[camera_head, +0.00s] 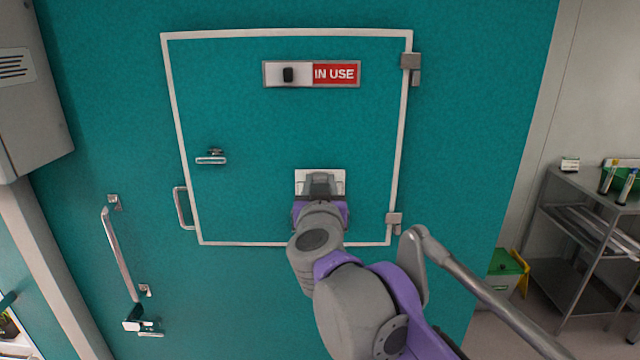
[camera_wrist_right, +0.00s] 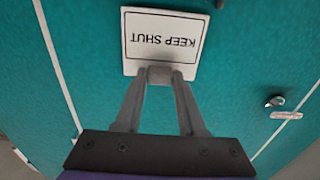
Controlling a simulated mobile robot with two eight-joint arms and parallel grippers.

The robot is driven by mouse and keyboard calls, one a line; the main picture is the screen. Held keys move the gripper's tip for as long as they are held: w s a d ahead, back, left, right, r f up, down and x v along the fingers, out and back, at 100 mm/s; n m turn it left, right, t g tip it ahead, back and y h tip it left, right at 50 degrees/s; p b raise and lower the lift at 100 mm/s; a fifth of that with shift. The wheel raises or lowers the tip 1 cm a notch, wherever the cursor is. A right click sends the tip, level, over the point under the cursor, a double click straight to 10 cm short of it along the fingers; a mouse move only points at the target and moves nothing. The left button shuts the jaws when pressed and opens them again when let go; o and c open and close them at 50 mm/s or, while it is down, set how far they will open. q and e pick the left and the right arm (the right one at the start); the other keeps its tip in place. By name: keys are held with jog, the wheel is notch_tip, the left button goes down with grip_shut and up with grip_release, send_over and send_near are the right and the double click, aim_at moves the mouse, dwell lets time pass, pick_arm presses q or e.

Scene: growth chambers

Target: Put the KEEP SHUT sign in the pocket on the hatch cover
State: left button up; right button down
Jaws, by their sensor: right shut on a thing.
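The white KEEP SHUT sign (camera_head: 301,176) is in front of the lower middle of the teal hatch cover (camera_head: 245,125). My right gripper (camera_head: 320,183) is shut on the sign's edge. In the right wrist view the sign (camera_wrist_right: 165,40) has a black border and its lettering appears upside down, with the fingertips (camera_wrist_right: 159,76) at its near edge. The pocket cannot be made out for certain; a small grey piece shows beside the sign at the top of that view. I cannot tell whether the sign touches the cover. My left gripper is not in view.
The hatch cover has a white frame, a red-and-white IN USE slider (camera_head: 335,74) near its top and a small handle (camera_head: 211,158) at left. Hinges sit on its right edge. A long grab handle (camera_head: 118,245) is at left; a metal shelf rack (camera_head: 570,235) stands at right.

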jog(key=shift+f, duration=0.2)
jog(key=shift+f+b, duration=0.3)
jog(key=shift+f, duration=0.15)
dwell(0.6)
jog(key=shift+f+b, duration=0.35)
jog(key=shift+f, duration=0.15)
dwell(0.3)
jog(key=shift+f+b, duration=0.35)
jog(key=shift+f, duration=0.1)
dwell(0.4)
jog(key=shift+f+b, duration=0.3)
jog(key=shift+f, duration=0.2)
jog(key=shift+f, duration=0.35)
